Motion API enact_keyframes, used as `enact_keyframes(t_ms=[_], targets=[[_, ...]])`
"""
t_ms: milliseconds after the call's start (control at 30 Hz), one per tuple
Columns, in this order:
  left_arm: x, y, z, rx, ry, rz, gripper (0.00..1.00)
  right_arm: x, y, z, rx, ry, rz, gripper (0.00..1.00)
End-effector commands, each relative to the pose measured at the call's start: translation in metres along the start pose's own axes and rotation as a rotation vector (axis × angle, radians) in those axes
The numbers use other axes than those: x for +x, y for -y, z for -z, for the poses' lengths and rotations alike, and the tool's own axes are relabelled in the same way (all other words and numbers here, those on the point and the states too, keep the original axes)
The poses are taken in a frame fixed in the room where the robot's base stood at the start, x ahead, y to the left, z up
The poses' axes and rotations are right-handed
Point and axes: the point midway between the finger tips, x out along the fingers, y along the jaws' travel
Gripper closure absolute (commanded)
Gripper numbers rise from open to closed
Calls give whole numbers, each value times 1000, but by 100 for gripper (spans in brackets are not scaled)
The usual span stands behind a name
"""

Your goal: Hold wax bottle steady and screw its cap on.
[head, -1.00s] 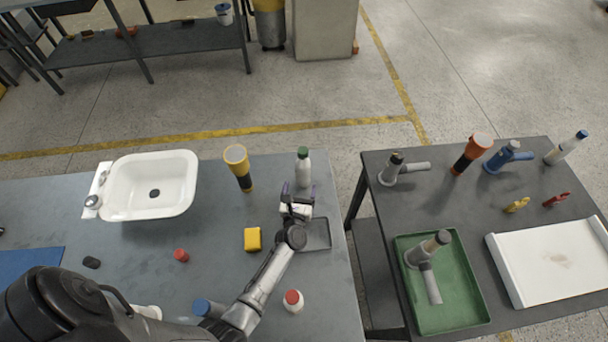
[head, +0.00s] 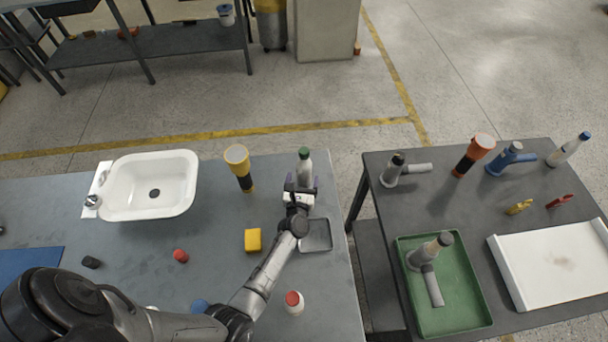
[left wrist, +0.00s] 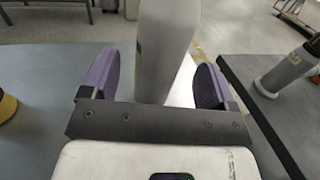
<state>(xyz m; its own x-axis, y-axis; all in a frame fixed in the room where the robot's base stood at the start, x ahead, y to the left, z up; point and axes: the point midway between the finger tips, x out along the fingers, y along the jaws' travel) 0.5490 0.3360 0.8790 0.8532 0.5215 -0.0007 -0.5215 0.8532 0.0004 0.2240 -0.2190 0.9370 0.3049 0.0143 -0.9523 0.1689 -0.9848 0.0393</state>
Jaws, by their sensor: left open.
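A pale grey-white bottle with a green top (head: 304,170) stands upright near the table's back right; I take it for the wax bottle. In the left wrist view the white bottle (left wrist: 163,50) rises between my purple fingers. My left gripper (head: 302,186) is open, with one finger on each side of the bottle, and a gap shows at both sides. A small red cap (head: 180,256) lies loose on the table left of the yellow block; I cannot tell which bottle it fits. My right gripper is not in view.
A white basin (head: 180,170) and a yellow-black flashlight-like item (head: 240,172) stand left. A yellow block (head: 253,240), a grey tray (head: 317,236) and a red-topped white bottle (head: 294,303) lie around my left arm. A second table (head: 375,215) stands right, across a gap.

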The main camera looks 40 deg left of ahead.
Motion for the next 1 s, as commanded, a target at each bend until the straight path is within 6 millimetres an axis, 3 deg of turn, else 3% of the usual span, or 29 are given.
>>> enact_keyframes(t_ms=[100, 300, 700, 1000], targets=[[18, 0, 1, -1, 1, 0, 19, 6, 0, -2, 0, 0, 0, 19], [35, 0, 1, -1, 1, 0, 19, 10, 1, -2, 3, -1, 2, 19], [37, 0, 0, -1, 0, 0, 19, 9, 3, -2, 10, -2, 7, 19], [36, 0, 0, -1, 0, 0, 47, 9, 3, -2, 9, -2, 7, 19]])
